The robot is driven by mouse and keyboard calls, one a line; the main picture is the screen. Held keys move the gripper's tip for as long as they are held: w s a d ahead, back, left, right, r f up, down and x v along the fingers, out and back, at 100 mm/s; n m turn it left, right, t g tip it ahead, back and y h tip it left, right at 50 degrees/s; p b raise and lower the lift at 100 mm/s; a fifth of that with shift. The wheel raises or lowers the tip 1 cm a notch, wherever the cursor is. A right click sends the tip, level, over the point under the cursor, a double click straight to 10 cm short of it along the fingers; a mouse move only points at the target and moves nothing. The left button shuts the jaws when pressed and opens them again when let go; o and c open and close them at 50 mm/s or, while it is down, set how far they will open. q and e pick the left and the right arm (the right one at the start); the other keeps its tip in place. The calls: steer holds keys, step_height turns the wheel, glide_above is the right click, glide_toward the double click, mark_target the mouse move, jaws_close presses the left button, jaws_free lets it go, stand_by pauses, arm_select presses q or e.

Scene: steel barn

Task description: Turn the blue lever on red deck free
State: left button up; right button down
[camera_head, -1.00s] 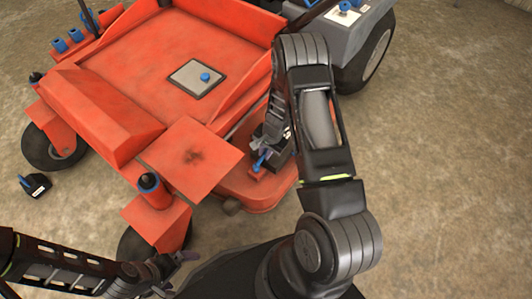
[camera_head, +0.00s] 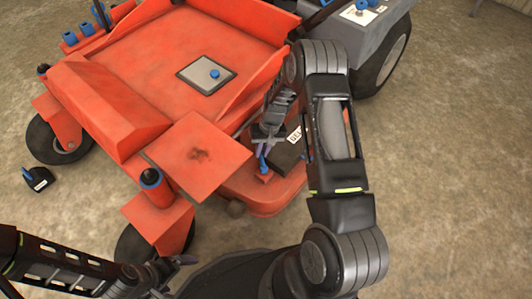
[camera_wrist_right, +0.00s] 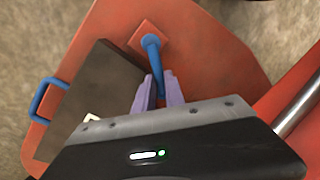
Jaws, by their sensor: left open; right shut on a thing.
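The blue lever (camera_head: 263,162) stands on a small red block on the mower's red deck (camera_head: 265,200). In the right wrist view the lever (camera_wrist_right: 152,50) rises from a red square plate and bends, with its free end between the purple fingers. My right gripper (camera_wrist_right: 156,92) is shut on this lever; it also shows in the head view (camera_head: 265,146), partly hidden by its own arm. My left gripper (camera_head: 182,265) is open and empty at the lower left, apart from the mower.
A dark labelled box (camera_head: 287,157) lies on the deck right beside the lever; it also shows in the wrist view (camera_wrist_right: 90,95). A blue loop handle (camera_wrist_right: 45,100) is at the deck's edge. A small black piece (camera_head: 38,179) lies on the floor, left. The right floor is clear.

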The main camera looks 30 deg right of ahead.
steer(key=n, duration=0.1)
steer(key=a+n+b, duration=0.1)
steer(key=n, duration=0.1)
steer(key=shift+w+a+f+n+g, duration=0.1)
steer(key=shift+w+a+n+g, duration=0.2)
steer(key=shift+n+g, duration=0.1)
steer(key=shift+s+a+n+g+b, duration=0.15)
steer(key=shift+a+n+b, duration=0.2)
steer(key=shift+n, duration=0.55)
steer(key=shift+w+a+n+g+b, duration=0.15)
steer(key=shift+a+n, duration=0.3)
steer(key=shift+n, duration=0.45)
steer(key=shift+s, duration=0.1)
steer(key=c, duration=1.4)
jaws_free()
steer(key=shift+r, duration=0.2)
step_height(320, 180, up, 7)
steer(key=d+p, duration=0.1)
steer(key=p, duration=0.1)
steer(key=shift+w+d+r, duration=0.15)
steer(key=shift+w+r, duration=0.05)
steer(key=shift+w, duration=0.05)
